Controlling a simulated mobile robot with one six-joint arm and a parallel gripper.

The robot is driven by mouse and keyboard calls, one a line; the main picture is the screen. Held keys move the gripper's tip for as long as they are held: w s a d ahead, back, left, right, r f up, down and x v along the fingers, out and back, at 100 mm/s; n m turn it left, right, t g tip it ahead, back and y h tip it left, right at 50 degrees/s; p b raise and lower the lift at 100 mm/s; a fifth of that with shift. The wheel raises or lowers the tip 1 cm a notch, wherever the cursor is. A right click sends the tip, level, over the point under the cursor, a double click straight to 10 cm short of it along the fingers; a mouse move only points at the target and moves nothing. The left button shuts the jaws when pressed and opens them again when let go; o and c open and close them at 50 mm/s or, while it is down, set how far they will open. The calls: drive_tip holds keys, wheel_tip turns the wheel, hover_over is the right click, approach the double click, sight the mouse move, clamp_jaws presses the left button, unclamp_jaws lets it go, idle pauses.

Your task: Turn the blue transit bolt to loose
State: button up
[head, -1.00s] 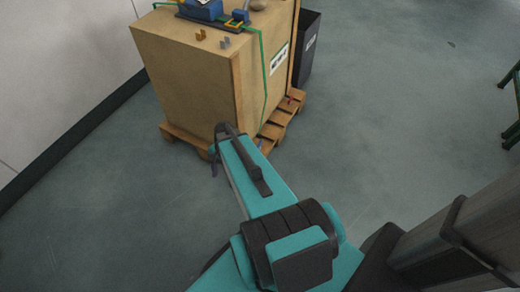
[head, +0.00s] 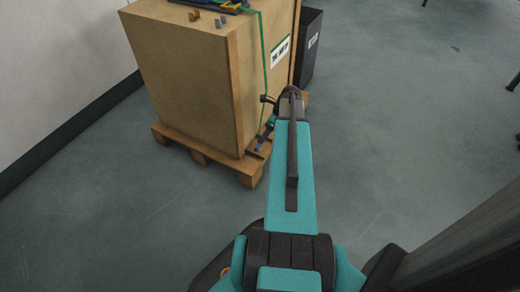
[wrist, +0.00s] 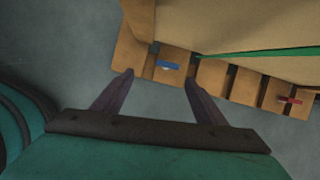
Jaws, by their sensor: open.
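The blue transit bolt (wrist: 167,65) sits on the pallet's projecting edge in the wrist view, a blue bar over a pale base. It also shows small in the head view (head: 259,147), low beside the crate. My gripper (wrist: 157,76) is open and empty, its two dark fingers spread. In the wrist view the bolt appears between the fingertips, slightly beyond them; I cannot tell the remaining distance. A red bolt (wrist: 290,100) sits further right along the same pallet edge.
A large tan crate (head: 185,85) stands on the wooden pallet (head: 206,155), with a green strap (head: 264,70) down its side. Small clips and a blue item lie on top. A dark bin (head: 310,45) stands behind.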

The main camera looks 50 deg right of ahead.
sight(260, 149)
drive_tip(key=shift+s+d+r+m, duration=0.15)
drive_tip(key=shift+d+m, duration=0.1)
drive_tip(key=shift+d, duration=0.25)
drive_tip(key=shift+s+d+m, duration=0.1)
drive_tip(key=shift+d+m, duration=0.15)
drive_tip(key=shift+d, duration=0.25)
drive_tip(key=b+x, duration=0.5)
drive_tip(key=x, duration=0.9)
drive_tip(key=shift+d+b, duration=0.2)
drive_tip(key=shift+b, duration=0.2)
drive_tip(key=c, duration=1.1)
drive_tip(key=shift+o, duration=0.2)
